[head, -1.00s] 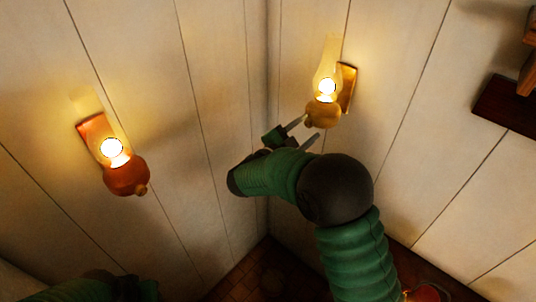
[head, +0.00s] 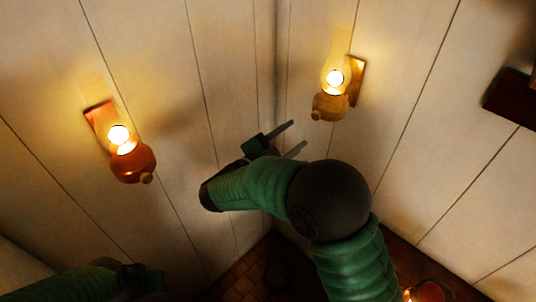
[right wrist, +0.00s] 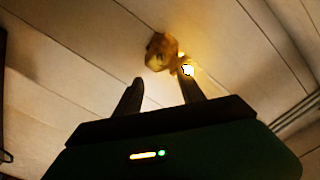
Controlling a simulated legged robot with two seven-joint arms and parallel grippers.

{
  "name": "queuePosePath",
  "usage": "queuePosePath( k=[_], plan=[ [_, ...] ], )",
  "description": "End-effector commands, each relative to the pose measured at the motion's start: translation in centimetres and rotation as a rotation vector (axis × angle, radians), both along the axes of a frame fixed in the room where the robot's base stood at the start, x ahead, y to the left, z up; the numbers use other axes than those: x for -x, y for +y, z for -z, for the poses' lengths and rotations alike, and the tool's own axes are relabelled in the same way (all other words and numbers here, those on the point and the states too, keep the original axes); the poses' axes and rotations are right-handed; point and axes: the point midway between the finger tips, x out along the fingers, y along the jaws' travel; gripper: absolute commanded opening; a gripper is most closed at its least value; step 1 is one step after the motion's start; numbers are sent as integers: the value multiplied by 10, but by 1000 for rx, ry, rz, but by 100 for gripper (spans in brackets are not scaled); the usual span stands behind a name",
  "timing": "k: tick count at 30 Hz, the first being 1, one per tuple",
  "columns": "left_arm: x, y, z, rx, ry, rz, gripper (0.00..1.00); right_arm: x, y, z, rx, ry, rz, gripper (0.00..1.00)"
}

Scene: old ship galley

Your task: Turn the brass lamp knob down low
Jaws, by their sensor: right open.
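The brass lamp (head: 330,106) hangs on the right wall near the corner, its flame bright in a glass chimney. Its small knob (head: 316,115) seems to face the corner side. My right gripper (head: 298,134) is open and empty, left of and below the lamp, with a gap between. In the right wrist view the brass lamp (right wrist: 160,52) shows beyond my open fingers (right wrist: 160,75), and the right finger partly overlaps its glow. My left arm (head: 105,282) shows at the lower left; its fingers cannot be made out.
A copper-red lamp (head: 132,162) with a lit flame and a small knob (head: 147,178) hangs on the left wall. A dark wooden shelf (head: 510,98) juts out at the right edge. A red lit object (head: 430,291) stands at the lower right. The corner between the lamps is clear.

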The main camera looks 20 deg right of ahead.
Motion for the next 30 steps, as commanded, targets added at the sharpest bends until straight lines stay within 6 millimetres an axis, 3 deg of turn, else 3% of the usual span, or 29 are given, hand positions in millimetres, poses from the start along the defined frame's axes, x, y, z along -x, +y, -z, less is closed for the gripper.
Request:
queuePosePath(
  k=[30],
  plan=[
    [0,0,11,0,0,-1,36,42,72,0,-1,0,-1,47]
  ],
)
